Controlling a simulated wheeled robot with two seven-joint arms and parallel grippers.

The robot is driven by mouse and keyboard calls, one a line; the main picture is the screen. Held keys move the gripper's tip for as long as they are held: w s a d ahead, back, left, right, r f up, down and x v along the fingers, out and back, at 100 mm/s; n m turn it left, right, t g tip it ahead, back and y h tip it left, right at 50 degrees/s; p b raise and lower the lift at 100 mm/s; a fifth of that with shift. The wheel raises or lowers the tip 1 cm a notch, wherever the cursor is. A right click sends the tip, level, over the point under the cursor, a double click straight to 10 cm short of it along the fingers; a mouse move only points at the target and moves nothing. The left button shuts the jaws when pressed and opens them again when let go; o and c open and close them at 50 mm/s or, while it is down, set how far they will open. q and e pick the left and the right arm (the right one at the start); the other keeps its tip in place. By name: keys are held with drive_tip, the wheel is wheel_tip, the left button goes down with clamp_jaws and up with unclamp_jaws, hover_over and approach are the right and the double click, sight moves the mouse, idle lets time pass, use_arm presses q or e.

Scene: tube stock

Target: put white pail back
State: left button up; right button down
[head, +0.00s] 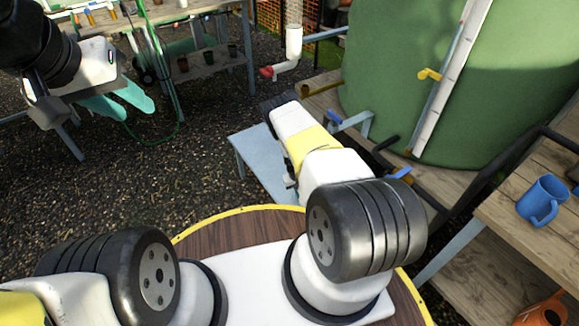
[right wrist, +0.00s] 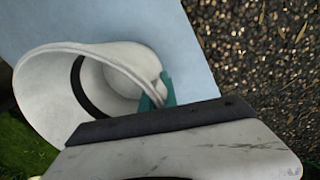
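The white pail (right wrist: 40,95) fills the left of the right wrist view, its open mouth towards the camera, with a dark curved band inside. It shows against a pale blue surface. My right gripper (right wrist: 158,96) has its teal fingertips on either side of the pail's rim, close against the wall, and appears shut on it. The gripper body hides part of the pail. In the head view the right gripper and the pail are hidden beyond my right forearm. My left gripper (head: 137,106) is open and empty, high over the gravel at the upper left.
A pale blue bench (head: 251,160) stands below my right forearm. A large green tank (head: 450,110) stands on wooden decking at the right. A blue pitcher (head: 541,200) stands on a wooden table at the right. A white pipe with a red tap (head: 292,48) is behind. Gravel lies open at the left.

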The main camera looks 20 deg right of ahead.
drive_tip(key=shift+f, duration=0.15)
drive_tip(key=c, duration=1.7)
unclamp_jaws()
